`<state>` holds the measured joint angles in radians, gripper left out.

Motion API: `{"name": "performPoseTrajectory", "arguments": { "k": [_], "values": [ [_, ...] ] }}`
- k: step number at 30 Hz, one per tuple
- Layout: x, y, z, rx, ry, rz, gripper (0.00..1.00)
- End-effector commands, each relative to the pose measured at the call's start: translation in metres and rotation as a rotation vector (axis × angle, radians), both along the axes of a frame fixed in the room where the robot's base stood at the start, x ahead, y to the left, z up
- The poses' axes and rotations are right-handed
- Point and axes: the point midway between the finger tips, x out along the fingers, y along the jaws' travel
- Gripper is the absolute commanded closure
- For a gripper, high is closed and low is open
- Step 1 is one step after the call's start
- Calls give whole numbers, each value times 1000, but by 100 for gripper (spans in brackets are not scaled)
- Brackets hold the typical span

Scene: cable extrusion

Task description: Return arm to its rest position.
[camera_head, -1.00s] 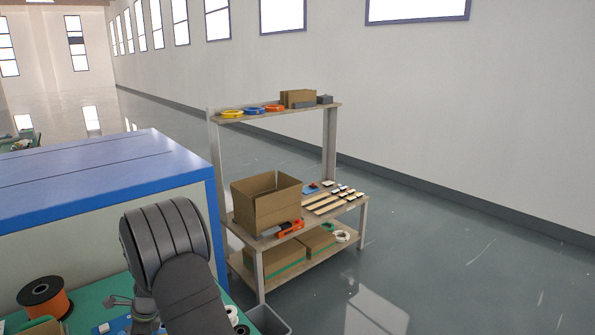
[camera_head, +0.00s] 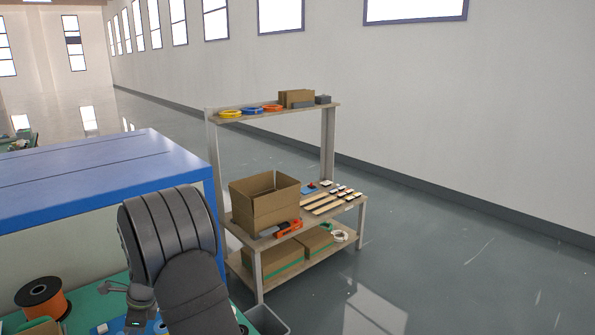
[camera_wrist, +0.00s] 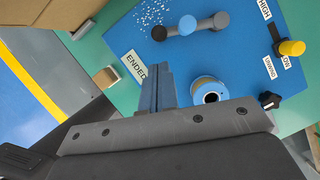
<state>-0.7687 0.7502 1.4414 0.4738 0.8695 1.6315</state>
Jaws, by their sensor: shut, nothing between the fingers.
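My arm (camera_head: 175,245) shows in the head view at the lower left, raised in front of the blue-topped machine. My gripper (camera_wrist: 157,84) points down in the wrist view, its two fingers shut together with nothing between them. It hangs over a blue panel (camera_wrist: 215,70) on a green bench top. In the head view the fingertips are hidden or too small to make out.
An orange spool (camera_head: 43,297) stands at the lower left. A wooden shelf unit (camera_head: 275,231) stands beyond, with open floor to its right.

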Motion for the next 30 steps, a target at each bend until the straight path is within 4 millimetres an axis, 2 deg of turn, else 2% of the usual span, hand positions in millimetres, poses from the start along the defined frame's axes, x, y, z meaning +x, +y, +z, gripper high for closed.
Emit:
{"name": "performPoseTrajectory", "arguments": {
  "k": [1,6,21,23,30],
  "values": [
    [2,-4,11,3,-4,-2,100],
    [6,-16,42,3,-4,-3,100],
    [-8,19,-54,-3,3,1,100],
    [2,12,-53,0,0,6,100],
    [19,0,-53,-1,-1,206,100]
  ]
}}
